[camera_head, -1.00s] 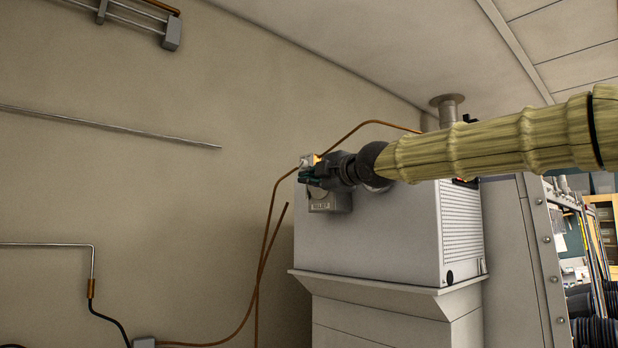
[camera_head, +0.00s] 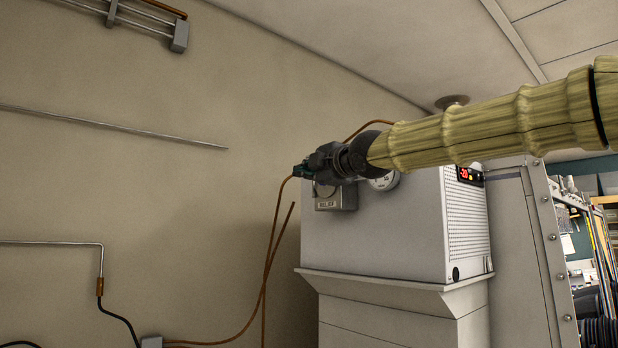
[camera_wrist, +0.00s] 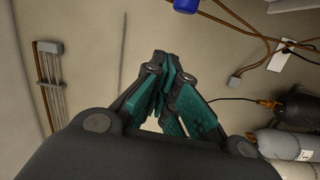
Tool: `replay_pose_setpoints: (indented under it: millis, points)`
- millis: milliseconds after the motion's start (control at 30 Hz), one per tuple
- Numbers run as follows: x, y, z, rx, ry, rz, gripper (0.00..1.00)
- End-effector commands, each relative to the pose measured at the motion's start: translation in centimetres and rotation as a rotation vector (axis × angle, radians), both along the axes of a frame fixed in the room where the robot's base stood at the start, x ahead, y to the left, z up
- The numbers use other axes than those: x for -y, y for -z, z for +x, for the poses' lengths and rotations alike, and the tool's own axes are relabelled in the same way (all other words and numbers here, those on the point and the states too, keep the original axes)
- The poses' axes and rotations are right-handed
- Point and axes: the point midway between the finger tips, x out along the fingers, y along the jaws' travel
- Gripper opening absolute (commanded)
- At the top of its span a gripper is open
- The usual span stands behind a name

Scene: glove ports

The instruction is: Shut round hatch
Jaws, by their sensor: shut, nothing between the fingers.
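My gripper (camera_head: 300,171) is at the end of my arm, in front of the upper part of a grey box-shaped unit in the head view. It points left, toward the beige wall. In the wrist view my gripper (camera_wrist: 168,68) has its teal-padded fingertips together, with nothing between them. The round hatch cannot be made out in either view.
The grey unit (camera_head: 385,240) has a gauge (camera_head: 384,181), a small labelled box (camera_head: 336,200) and a red display (camera_head: 469,175). Copper pipes (camera_head: 268,262) run along the wall. A framed metal panel (camera_head: 548,245) stands at right. The wall at left has free room in front.

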Motion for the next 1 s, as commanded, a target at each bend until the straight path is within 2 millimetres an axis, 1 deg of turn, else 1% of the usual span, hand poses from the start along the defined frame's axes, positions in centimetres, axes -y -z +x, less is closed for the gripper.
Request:
replay_pose_setpoints:
  millis: [267,500,600,733,1000]
  points:
    - [2.7,0.3,-1.6,-0.001,0.001,0.003,0.00]
    - [5.5,0.4,-3.5,0.000,0.000,0.002,0.00]
    - [6.4,0.4,-4.0,-0.001,0.000,0.001,0.00]
    - [7.1,0.4,-4.5,-0.001,0.000,0.001,0.00]
    - [7.4,0.4,-4.7,-0.001,0.000,-0.001,0.00]
